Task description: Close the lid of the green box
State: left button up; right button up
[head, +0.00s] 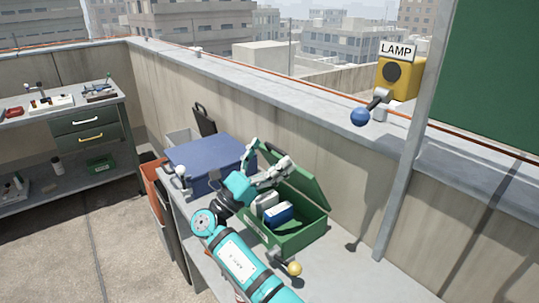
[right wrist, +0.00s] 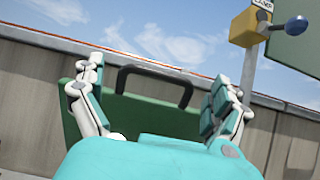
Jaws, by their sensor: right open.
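The green box (head: 290,243) stands on the grey bench in the head view, with its lid (head: 308,188) raised and tilted back on the far side. A blue-and-white item (head: 279,213) and a pale item lie inside. My right gripper (head: 266,164) is open above the box's far left part, near the lid. In the right wrist view the lid (right wrist: 130,112) and its black handle (right wrist: 155,75) show between and beyond the two spread fingers (right wrist: 158,103). I cannot tell whether a finger touches the lid. My left gripper is not in view.
A blue case (head: 208,158) stands left of the box. A yellow knob (head: 295,268) is at the box's near side. A parapet wall runs behind, with a yellow lamp switch (head: 398,80) and its blue-balled lever (head: 360,116) at upper right. The bench right of the box is clear.

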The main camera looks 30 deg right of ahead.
jog(key=v, duration=1.2)
